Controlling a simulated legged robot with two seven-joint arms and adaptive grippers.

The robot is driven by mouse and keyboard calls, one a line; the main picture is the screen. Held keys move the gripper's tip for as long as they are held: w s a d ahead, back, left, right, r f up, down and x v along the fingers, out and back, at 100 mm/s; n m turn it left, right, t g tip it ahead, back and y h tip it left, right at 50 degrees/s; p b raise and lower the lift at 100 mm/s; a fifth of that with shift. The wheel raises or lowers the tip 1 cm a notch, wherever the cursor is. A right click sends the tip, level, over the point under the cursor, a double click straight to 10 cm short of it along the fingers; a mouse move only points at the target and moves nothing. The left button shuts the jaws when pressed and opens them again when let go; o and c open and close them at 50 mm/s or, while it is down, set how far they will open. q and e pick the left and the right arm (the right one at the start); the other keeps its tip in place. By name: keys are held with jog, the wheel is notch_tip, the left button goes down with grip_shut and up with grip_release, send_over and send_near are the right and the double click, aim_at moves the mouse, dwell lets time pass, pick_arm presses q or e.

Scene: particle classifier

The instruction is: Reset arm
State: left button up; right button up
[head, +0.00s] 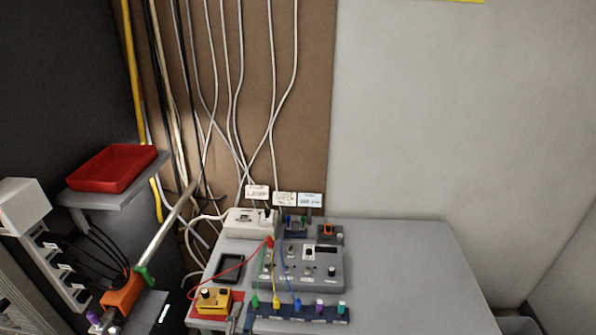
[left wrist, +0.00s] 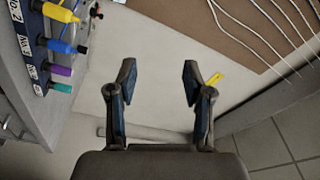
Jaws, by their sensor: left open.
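My left gripper (left wrist: 160,85) is open and empty in the left wrist view, its two dark fingers with blue inner pads spread apart. In the head view, what look like its grey fingertips (head: 240,317) show at the bottom edge, by the front of the table, beside the orange box. The rest of the left arm is out of frame. My right gripper is in neither view.
A grey table (head: 420,262) holds a grey control unit (head: 325,270), a white power strip (head: 243,224), an orange box (head: 213,300) and a row of coloured plugs (head: 300,311). A red tray (head: 113,167) sits on a shelf at left. The table's right side is clear.

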pick_arm(q)
jog(key=s+a+f+n+g+y, duration=0.25)
jog(key=s+f+n+g, duration=0.2)
jog(key=f, duration=0.35)
jog(key=s+a+f+n+g+y, duration=0.2)
jog(key=s+a+f+n+g, duration=0.3)
jog(key=f, duration=0.3)
jog(key=s+f+n+g, duration=0.2)
jog(key=s+f+g, duration=0.15)
jog(key=s, duration=0.45)
jog(key=s+f+n+g, duration=0.2)
jog(key=s+f, duration=0.2)
jog(key=s, duration=0.5)
jog(key=s+f+g, duration=0.1)
jog(key=s+f, duration=0.1)
jog(key=f, duration=1.3)
jog(key=s+f, duration=0.3)
jog(key=f, duration=1.2)
jog(key=shift+s+g+h, duration=0.2)
jog(key=shift+g+h, duration=0.15)
jog(key=shift+g, duration=0.05)
jog(key=shift+c, duration=0.9)
jog(key=shift+s, duration=0.1)
